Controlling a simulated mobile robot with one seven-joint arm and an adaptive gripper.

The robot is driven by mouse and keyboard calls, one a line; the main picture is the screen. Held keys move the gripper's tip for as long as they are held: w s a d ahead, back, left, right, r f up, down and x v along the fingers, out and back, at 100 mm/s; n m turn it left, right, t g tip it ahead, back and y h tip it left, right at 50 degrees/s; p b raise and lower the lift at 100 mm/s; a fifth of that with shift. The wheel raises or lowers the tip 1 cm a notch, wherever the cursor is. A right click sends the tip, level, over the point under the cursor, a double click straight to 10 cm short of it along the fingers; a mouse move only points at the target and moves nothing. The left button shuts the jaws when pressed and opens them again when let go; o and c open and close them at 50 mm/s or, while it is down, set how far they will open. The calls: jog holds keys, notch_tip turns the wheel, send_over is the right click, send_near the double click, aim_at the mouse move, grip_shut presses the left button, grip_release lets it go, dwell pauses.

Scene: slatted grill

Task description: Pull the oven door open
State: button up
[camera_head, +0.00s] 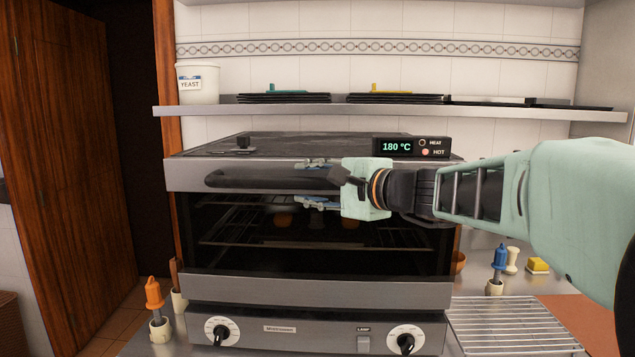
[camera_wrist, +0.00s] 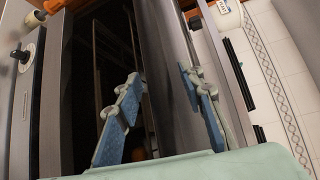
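The oven (camera_head: 310,318) faces me with its door (camera_head: 350,290) upright and looking shut. The door has a wide dark window and metal strips at top and bottom. A dark bar handle (camera_head: 255,180) runs across its top strip. My gripper (camera_head: 318,183) comes in from the right, at the handle's middle to right part. One finger is above the bar and one below. In the wrist view the handle (camera_wrist: 170,70) lies between the two blue-padded fingers (camera_wrist: 163,100). The fingers are apart, with a gap beside the bar; firm contact does not show.
A display (camera_head: 410,147) on the oven top reads 180 °C, with the HOT light lit. Racks and small baked items show dimly behind the glass. A shelf (camera_head: 300,112) with trays is above. An orange-handled tool (camera_head: 154,295) stands front left; a wire rack (camera_head: 510,325) lies front right.

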grip_shut()
dwell(0.3)
jog(key=shift+f+b, duration=0.2)
jog(key=shift+b, duration=0.15)
